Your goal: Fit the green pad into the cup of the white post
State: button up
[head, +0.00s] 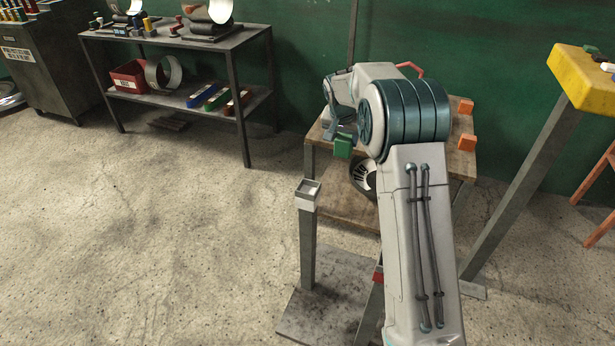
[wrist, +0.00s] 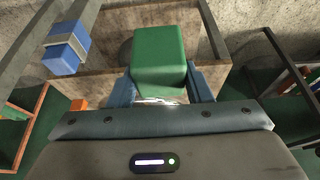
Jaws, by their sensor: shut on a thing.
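The green pad (head: 343,147) is a small block held in my gripper (head: 341,136), above the left side of a wooden table. In the wrist view the pad (wrist: 160,58) sits between the two blue fingers (wrist: 162,84), which are shut on it. The white post's cup (head: 308,194) is an open square holder on top of an upright post, and it looks empty. It stands to the left of and lower in the picture than the pad, apart from it. I cannot make out this cup in the wrist view.
A blue block (wrist: 64,56) in a holder shows in the wrist view. A red piece (head: 378,275) sits beside my arm. A yellow-topped stand (head: 583,78) is at right. Floor at left is clear.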

jog(key=b, duration=0.2)
send_over(308, 192)
notch_tip(308, 192, down, 7)
jog(key=shift+f+b, duration=0.35)
jog(key=shift+f, duration=1.5)
jog(key=shift+f, duration=0.15)
jog(key=o, duration=1.1)
